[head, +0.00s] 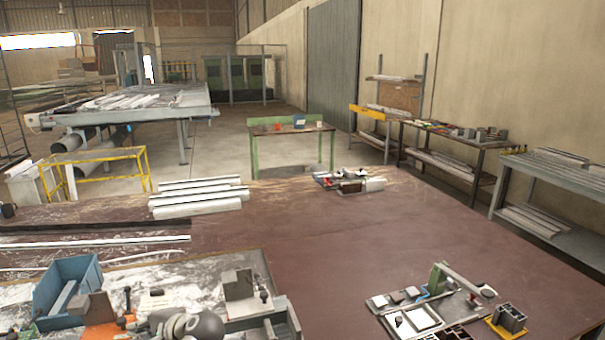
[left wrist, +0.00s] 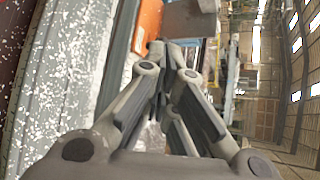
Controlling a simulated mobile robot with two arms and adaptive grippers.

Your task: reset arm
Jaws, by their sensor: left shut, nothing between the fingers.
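My left gripper (head: 172,326) shows at the bottom edge of the head view, low over the left work area of the bench. In the left wrist view its fingers (left wrist: 160,50) are drawn together with nothing between them. Most of my left arm is cut off by the bottom edge of the head view. My right gripper is not in either view.
A blue bin (head: 68,290) and a grey clamp block (head: 243,290) stand close to the left gripper. An orange part (left wrist: 148,22) lies past the fingertips. A fixture with a green-posted lever (head: 437,278) sits at right. The brown tabletop (head: 330,240) is clear mid-bench.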

